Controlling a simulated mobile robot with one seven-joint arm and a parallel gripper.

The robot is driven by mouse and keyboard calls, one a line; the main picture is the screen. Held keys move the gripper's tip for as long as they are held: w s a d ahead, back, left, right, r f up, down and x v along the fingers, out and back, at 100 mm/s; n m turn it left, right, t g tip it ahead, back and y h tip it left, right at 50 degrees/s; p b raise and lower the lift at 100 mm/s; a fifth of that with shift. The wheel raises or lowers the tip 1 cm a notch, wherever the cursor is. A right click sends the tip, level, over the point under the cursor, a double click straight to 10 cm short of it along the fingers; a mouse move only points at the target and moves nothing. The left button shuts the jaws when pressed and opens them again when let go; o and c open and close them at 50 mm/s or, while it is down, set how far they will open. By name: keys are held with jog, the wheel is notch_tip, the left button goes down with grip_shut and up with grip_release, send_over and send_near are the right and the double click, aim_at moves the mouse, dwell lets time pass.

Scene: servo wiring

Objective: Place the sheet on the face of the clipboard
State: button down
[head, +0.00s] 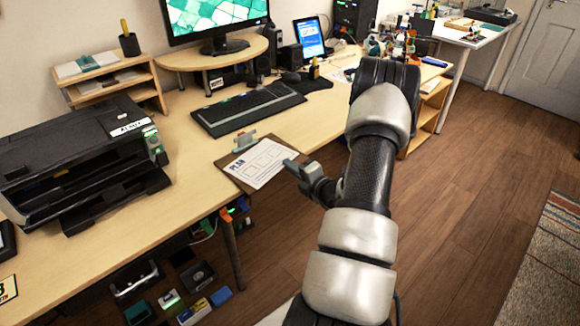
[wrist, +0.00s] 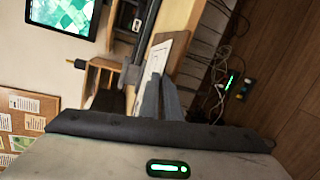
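The white sheet (head: 257,163), headed "PLAN", lies over the brown clipboard (head: 231,183) near the desk's front edge. Clipboard borders show around the sheet, and the clip (head: 244,142) is at its back edge. My gripper (head: 290,165) is at the right edge of the sheet, its tips overlapping that edge in the head view. In the wrist view, my two grey fingers (wrist: 161,88) are close together, with the sheet (wrist: 155,62) seen edge-on just beyond them. Whether they pinch the sheet or stand slightly apart is not clear.
A black printer (head: 75,160) stands on the desk at left. A keyboard (head: 248,108) lies behind the clipboard, below the monitor stand (head: 212,57). Bare desk (head: 188,140) lies between printer and clipboard. Cables (wrist: 222,70) hang below the desk edge in the wrist view.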

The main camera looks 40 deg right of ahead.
jog(key=shift+d, duration=0.2)
jog(key=c, duration=1.9)
grip_release()
jog(key=shift+s, duration=0.2)
jog(key=p+v, duration=0.2)
jog(key=v, duration=1.5)
jog(key=shift+s+p, duration=0.1)
jog(key=shift+p, duration=0.25)
